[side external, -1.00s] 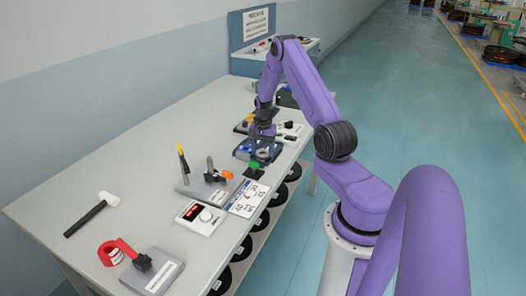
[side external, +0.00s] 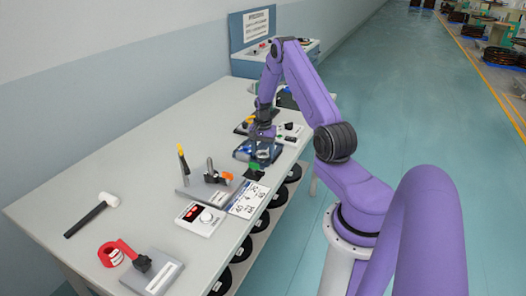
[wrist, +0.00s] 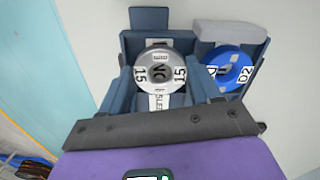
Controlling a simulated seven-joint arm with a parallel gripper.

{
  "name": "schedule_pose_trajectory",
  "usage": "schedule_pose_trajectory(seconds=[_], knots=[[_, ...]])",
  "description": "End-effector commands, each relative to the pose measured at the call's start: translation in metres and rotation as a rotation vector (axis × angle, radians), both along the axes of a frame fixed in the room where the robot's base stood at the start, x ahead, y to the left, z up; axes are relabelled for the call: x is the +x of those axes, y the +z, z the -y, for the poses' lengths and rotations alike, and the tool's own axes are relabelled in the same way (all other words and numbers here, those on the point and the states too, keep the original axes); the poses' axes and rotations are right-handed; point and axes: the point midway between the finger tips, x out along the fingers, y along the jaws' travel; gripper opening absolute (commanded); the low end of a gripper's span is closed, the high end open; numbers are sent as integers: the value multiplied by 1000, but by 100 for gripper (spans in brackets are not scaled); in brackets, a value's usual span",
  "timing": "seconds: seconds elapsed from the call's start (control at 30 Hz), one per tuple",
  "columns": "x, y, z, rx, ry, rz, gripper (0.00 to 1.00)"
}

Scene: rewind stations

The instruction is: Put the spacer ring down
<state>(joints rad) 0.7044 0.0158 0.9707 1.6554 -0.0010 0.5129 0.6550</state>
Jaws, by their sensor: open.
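The spacer ring (wrist: 159,55), grey and marked 15 on both sides, lies in a dark blue holder (wrist: 130,45) in the wrist view. Dark lettering shows through its hole. My gripper (wrist: 160,82) is open, with one blue-grey finger on each side of the ring. I cannot tell whether either finger touches it. In the side external view my gripper (side external: 262,140) is low over the dark blue holder at the table's right edge, and the ring cannot be made out there.
A blue ring (wrist: 234,60) marked D2 sits in the bay to the right. The table's left middle is clear.

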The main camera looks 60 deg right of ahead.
Motion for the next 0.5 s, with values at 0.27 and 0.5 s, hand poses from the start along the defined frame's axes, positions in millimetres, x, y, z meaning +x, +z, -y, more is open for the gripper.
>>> schedule_pose_trajectory(seconds=[0.27,0.5], knots=[[-3,29,-2,1,-1,0,87],[-2,79,-2,-1,0,1,87]])
